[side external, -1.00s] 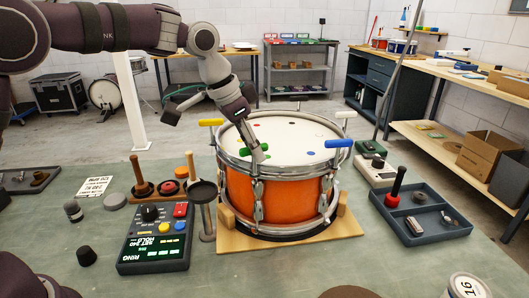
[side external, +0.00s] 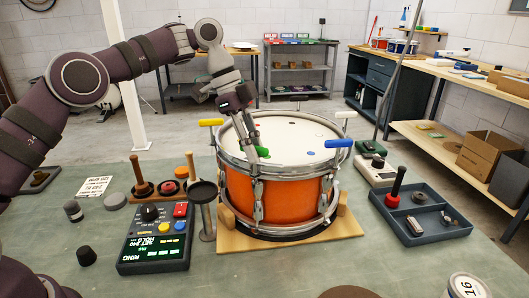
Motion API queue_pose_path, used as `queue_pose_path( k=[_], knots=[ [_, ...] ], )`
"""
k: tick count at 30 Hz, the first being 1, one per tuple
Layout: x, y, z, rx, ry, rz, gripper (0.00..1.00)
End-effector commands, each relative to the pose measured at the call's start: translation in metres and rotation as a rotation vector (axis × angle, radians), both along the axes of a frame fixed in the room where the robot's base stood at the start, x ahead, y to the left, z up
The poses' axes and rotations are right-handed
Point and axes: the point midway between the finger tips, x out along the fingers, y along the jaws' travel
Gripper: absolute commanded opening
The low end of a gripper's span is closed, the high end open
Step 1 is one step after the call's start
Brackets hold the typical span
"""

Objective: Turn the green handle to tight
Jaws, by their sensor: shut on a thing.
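The orange drum (side external: 290,200) stands upright on a wooden base, with T-shaped tuning handles around its rim. The green handle (side external: 263,152) is at the front left of the rim, and only a small green part shows beside my fingers. My gripper (side external: 257,150) comes down from above and is shut on the green handle. The fingers hide most of it, so its exact angle is hard to tell.
A yellow handle (side external: 210,122), a blue handle (side external: 339,144) and a white handle (side external: 346,114) stick out from the rim. A meter box (side external: 155,240) and a dark stand (side external: 204,200) are at left. A grey tray (side external: 425,225) lies at right.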

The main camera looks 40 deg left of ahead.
Motion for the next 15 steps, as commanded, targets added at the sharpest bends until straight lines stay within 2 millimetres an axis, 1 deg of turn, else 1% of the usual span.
queue_pose_path(
  k=[6,15],
  knots=[
    [0.0000,-0.0004,0.0001,0.000,0.000,-0.125,0.00],
    [-0.0003,-0.0006,-0.0001,0.002,0.000,-0.213,0.00]
  ],
)
